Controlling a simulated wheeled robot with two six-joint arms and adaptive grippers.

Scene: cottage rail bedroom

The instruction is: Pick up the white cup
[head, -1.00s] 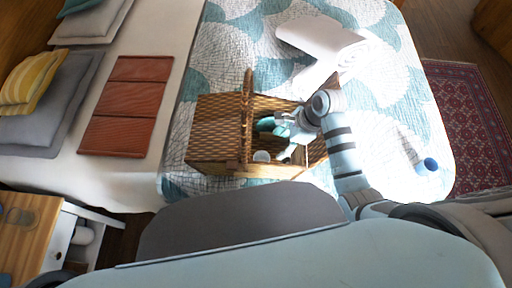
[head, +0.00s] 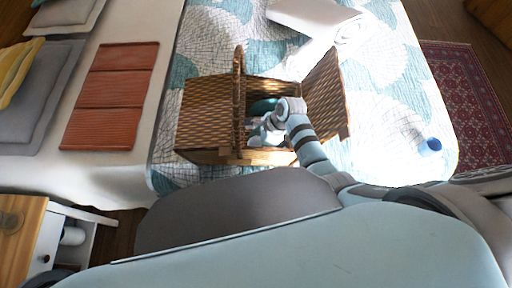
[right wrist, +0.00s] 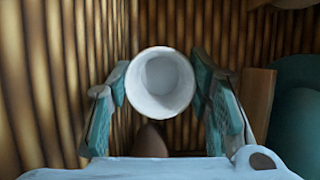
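The white cup (right wrist: 161,84) shows in the right wrist view, its round mouth facing the camera, inside the wicker basket (head: 208,115). My right gripper (right wrist: 161,82) reaches down into the basket with one finger on each side of the cup. The fingers look open, with the tips very close to the cup's sides; contact is not clear. In the head view my right gripper (head: 262,132) is at the basket's open half and mostly hides what is inside. My left gripper is not in view.
The basket has a tall handle (head: 239,100) and a raised lid flap (head: 328,88) beside my right arm. A teal item (right wrist: 299,122) lies right of the gripper. The basket stands on a patterned bed (head: 385,90) with a folded white cloth (head: 312,17) and a blue object (head: 431,145).

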